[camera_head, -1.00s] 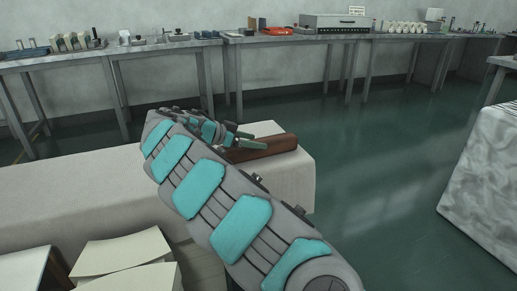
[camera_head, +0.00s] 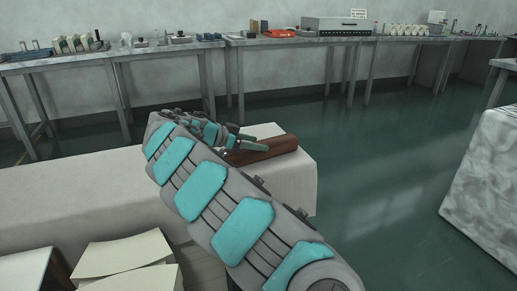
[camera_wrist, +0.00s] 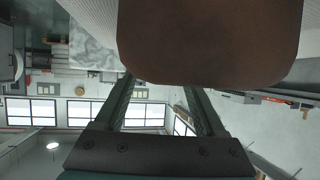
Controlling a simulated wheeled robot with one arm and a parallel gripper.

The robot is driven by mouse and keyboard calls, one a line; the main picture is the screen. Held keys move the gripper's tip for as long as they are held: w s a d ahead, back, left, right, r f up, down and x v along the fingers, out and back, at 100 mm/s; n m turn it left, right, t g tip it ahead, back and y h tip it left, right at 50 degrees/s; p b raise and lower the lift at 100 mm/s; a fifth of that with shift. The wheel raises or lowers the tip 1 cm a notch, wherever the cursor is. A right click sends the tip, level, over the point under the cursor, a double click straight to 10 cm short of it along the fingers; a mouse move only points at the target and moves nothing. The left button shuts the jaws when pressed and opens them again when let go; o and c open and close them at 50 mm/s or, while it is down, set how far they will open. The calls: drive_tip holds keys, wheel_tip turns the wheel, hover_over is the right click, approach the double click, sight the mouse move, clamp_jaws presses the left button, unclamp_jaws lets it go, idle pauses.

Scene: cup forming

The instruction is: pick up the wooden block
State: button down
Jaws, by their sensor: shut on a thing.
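The wooden block (camera_head: 276,146) is a long, reddish-brown piece with rounded edges, at the right end of the white-covered table (camera_head: 80,190). My gripper (camera_head: 250,142) reaches it from the left, and its fingers are shut on the block. In the wrist view the block (camera_wrist: 212,40) fills the upper middle, and the two dark fingers of my gripper (camera_wrist: 160,88) run up to it, one on each side. My arm hides part of the block's left end. I cannot tell whether the block touches the table.
White boxes or sheets (camera_head: 125,255) lie in front at the lower left. A marble-like block (camera_head: 490,170) stands at the right. Long benches (camera_head: 170,48) with tools and a grey machine (camera_head: 335,26) line the back wall. Open green floor (camera_head: 385,160) lies between.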

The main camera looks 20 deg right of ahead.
drive_tip(key=shift+r, duration=0.1)
drive_tip(key=shift+r, duration=1.5)
drive_tip(key=shift+s+r+b, duration=0.1)
drive_tip(key=shift+r+b, duration=0.1)
drive_tip(key=shift+b, duration=0.1)
drive_tip(key=s+a+b, duration=0.1)
drive_tip(key=s+a, duration=0.2)
drive_tip(key=s, duration=0.4)
drive_tip(key=s+a+r+b, duration=0.1)
drive_tip(key=s+a, duration=0.1)
drive_tip(key=s, duration=0.5)
drive_tip(key=shift+s+a+r, duration=0.2)
drive_tip(key=shift+s+a, duration=0.2)
